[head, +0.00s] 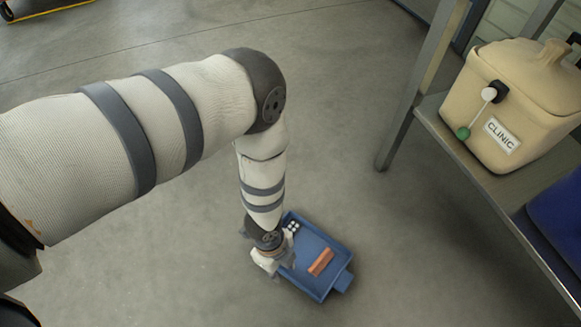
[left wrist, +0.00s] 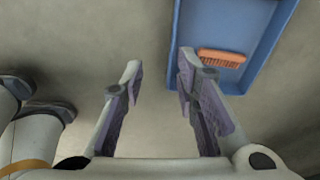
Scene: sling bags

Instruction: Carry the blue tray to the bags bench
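The blue tray (head: 335,251) shows in the head view below my left arm, apparently on the floor. My left gripper (head: 270,272) is at the tray's left side and hides part of that edge. In the left wrist view its fingers (left wrist: 160,80) are spread, with mostly bare floor between them. The right finger overlaps the rim of the tray (left wrist: 178,30); I cannot tell whether they touch. My right gripper is not in view.
A bench (head: 468,178) stands at the right with a cream bag labelled CLINIC (head: 515,100) and a dark blue bag (head: 558,225) on it. Its metal leg (head: 395,140) reaches the floor. The grey floor between tray and bench is clear.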

